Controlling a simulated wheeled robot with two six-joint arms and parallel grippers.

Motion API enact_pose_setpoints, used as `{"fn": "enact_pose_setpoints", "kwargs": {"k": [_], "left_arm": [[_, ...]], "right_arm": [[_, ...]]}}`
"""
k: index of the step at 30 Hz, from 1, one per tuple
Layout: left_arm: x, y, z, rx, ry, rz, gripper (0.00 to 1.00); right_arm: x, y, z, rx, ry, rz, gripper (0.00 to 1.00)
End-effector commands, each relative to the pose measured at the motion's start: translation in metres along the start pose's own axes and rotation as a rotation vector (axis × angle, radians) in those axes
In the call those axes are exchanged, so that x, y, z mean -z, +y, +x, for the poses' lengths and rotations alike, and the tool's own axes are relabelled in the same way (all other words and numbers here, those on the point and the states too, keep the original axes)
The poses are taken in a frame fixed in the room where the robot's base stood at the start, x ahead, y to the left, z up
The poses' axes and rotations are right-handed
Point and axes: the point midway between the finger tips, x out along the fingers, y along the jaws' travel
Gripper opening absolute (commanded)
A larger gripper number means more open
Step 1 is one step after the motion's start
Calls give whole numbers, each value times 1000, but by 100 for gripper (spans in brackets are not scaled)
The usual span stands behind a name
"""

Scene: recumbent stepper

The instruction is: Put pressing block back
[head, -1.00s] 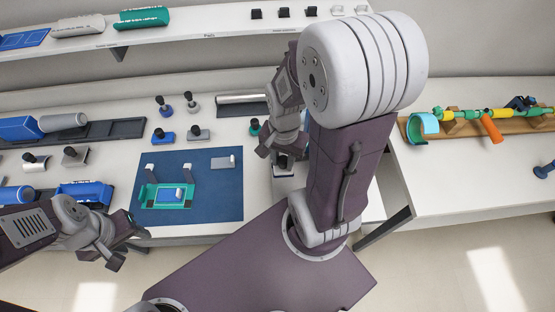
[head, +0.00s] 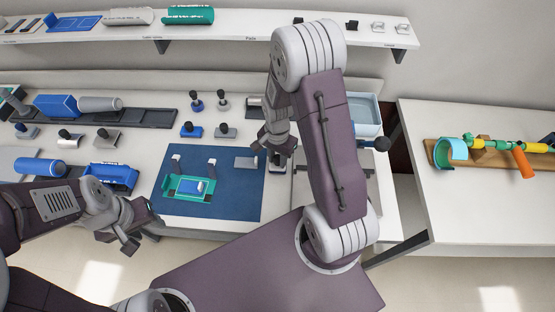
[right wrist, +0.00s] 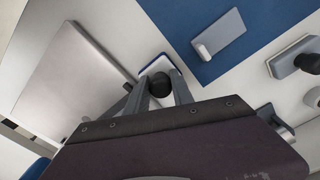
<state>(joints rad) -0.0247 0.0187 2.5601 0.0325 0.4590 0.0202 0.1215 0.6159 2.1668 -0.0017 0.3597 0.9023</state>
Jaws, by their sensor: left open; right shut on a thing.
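My right gripper (head: 277,148) is shut on the black knob (right wrist: 160,84) of a pressing block. The block's pale base with a dark blue edge (right wrist: 157,64) shows beyond the knob in the right wrist view. In the head view this base (head: 276,164) sits just right of the blue mat (head: 235,206), partly hidden by the gripper. I cannot tell if it touches the table. A blue block with a black knob (head: 190,130) and a grey one (head: 225,132) stand behind the mat. My left gripper (head: 135,230) is open and empty near the table's front edge.
A green fixture (head: 175,191) and a small grey plate (head: 246,162) lie on the mat. A flat grey plate (right wrist: 72,78) lies beside the held block. A light blue tray (head: 364,112) stands behind my right arm. Blue and grey rollers crowd the left.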

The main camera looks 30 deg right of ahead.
Motion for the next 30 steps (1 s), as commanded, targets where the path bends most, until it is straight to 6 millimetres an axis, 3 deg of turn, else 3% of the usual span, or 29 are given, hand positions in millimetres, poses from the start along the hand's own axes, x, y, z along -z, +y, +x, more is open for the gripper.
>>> {"fn": "enact_pose_setpoints", "kwargs": {"k": [3, 14, 15, 17, 26, 30], "left_arm": [[0, 0, -1, 0, 0, 0, 48], [0, 0, 3, 0, 0, 0, 48], [0, 0, 2, 0, 0, 0, 48], [0, 0, 2, 0, 0, 0, 48], [0, 0, 1, 0, 0, 0, 48], [0, 0, -1, 0, 0, 0, 48]], "right_arm": [[0, 0, 11, -1, 0, 0, 0], [0, 0, 17, 1, 1, 0, 0], [0, 0, 16, 1, 1, 0, 37], [0, 0, 15, 1, 1, 0, 50], [0, 0, 14, 1, 1, 0, 50], [1, -1, 2, 5, 4, 0, 50]]}}
